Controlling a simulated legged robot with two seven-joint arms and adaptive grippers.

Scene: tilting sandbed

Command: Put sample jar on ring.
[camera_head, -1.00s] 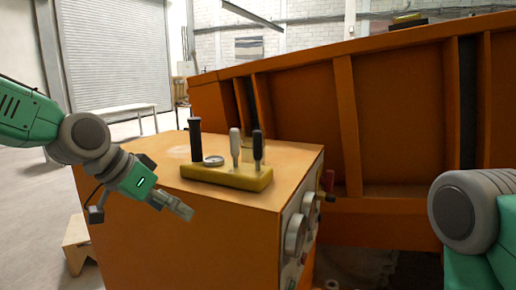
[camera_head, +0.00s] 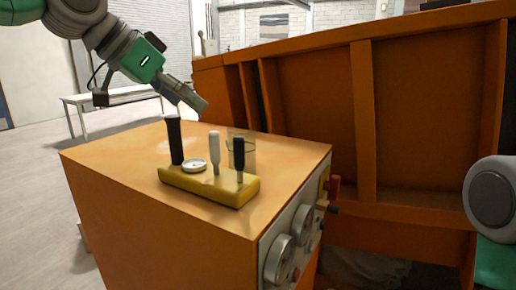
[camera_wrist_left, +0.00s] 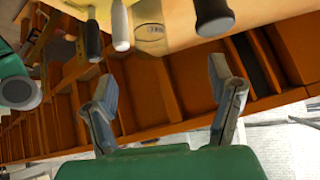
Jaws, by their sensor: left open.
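A translucent jar-like thing (camera_head: 241,147), likely the sample jar, stands behind the levers on the orange cabinet top. It is partly hidden by the black lever in front. In the left wrist view, what looks like the same jar (camera_wrist_left: 150,36) shows near the top. A silver ring (camera_head: 195,165) lies flat on the yellow block, beside the tall black handle. My left gripper (camera_head: 197,105) is above the back of the cabinet, up and left of the jar. Its two fingers (camera_wrist_left: 160,80) are spread and empty in the left wrist view. My right gripper is out of view.
The yellow block (camera_head: 205,188) carries a tall black handle (camera_head: 174,140), a grey lever (camera_head: 214,152) and a black lever (camera_head: 238,158). The orange sandbed wall (camera_head: 315,110) rises behind. The cabinet top (camera_head: 115,160) is clear at left.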

